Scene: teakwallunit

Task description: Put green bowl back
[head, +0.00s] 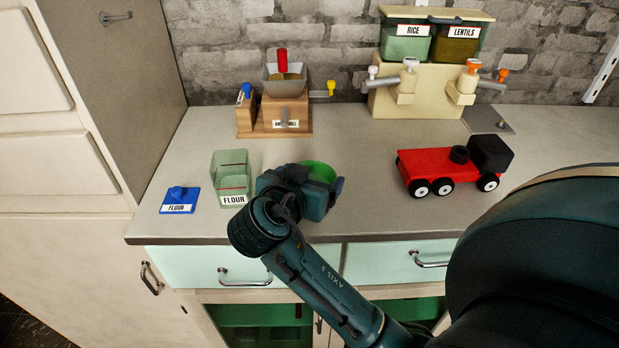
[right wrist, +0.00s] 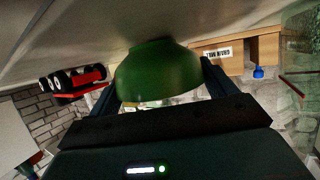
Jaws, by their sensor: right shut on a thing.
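The green bowl (head: 320,170) shows in the head view just behind my right gripper, which hides most of it. It sits on or close above the counter (head: 370,215). In the right wrist view the bowl (right wrist: 158,75) fills the middle, between the two dark fingers. My right gripper (head: 325,183) is shut on the bowl; its fingers (right wrist: 160,85) lie on either side of it. Whether the bowl touches the counter is hard to tell. My left gripper is not in view.
Left of the gripper stand a clear flour container (head: 230,172) and its blue lid (head: 179,200). A grain mill (head: 283,105) is behind, a red toy truck (head: 440,170) to the right. A rice and lentils dispenser (head: 425,85) stands at the back. Drawers (head: 215,262) line the front.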

